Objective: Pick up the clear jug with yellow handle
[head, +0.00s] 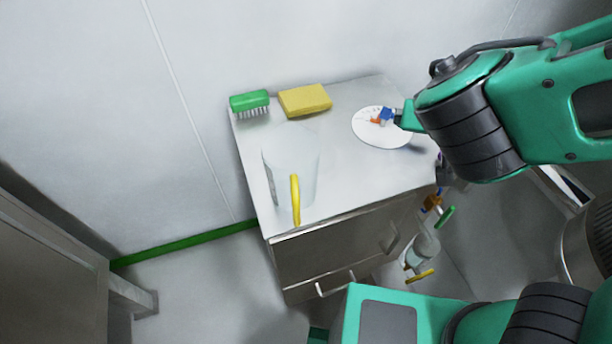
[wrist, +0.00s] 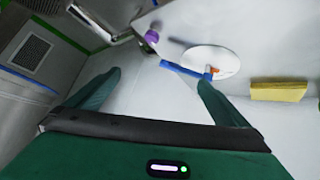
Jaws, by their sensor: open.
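The clear jug (head: 283,165) stands upright on the grey cabinet top (head: 345,165), near its front left edge. Its yellow handle (head: 296,199) faces the front of the cabinet. My gripper (head: 408,117) is to the right of the jug, over the white disc, well apart from the jug. The wrist view shows my gripper (wrist: 158,90) with its two fingers spread and nothing clearly held between them. The jug does not show in the wrist view.
A green brush (head: 250,102) and a yellow sponge (head: 305,100) lie at the back. A white disc (head: 367,135) with blue and orange pieces lies at right. Another clear item with a yellow part (head: 422,250) shows low beside the cabinet. A wall stands behind.

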